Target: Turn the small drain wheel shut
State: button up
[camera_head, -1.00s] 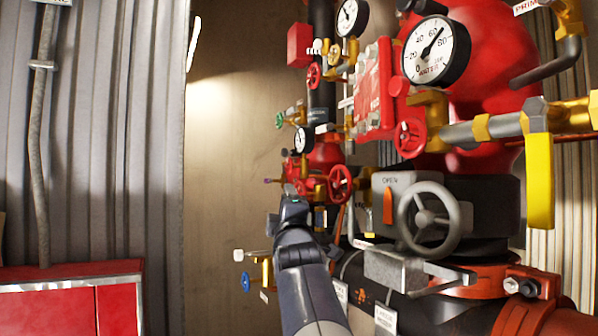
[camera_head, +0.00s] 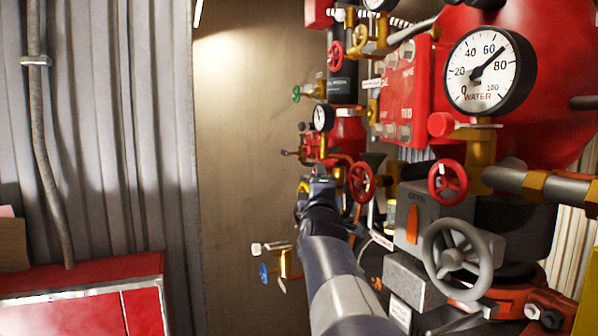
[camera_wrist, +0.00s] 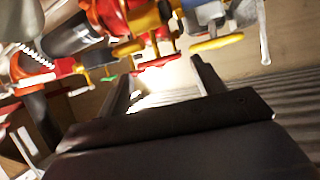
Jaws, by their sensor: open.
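I cannot tell for sure which wheel is the drain wheel. A small red handwheel (camera_head: 361,182) is just right of my gripper (camera_head: 318,190) in the head view. A small blue wheel (camera_head: 264,273) sits on brass pipework low and left of my arm. Another small red wheel (camera_head: 447,182) is on the nearer brass valve below the water gauge. In the wrist view, my gripper (camera_wrist: 163,72) has its fingers apart with nothing held between them. A red wheel edge (camera_wrist: 157,64) shows beyond the fingertips, apparently apart from them. My forearm hides part of the lower pipework.
A large grey handwheel (camera_head: 462,258) stands out at the right, near my arm. The water gauge (camera_head: 490,70) and a red box (camera_head: 402,100) are above. A red cabinet (camera_head: 80,285) is at lower left. The space before the tan wall (camera_head: 250,150) is open.

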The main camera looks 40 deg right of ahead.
jog(key=p+x, duration=0.1)
jog(key=x, duration=0.6)
jog(key=shift+r+p, duration=0.1)
jog(key=shift+p, duration=0.3)
jog(key=shift+s, duration=0.1)
jog(key=shift+c, duration=0.4)
jog(key=c, duration=0.6)
jog(key=shift+b, duration=0.35)
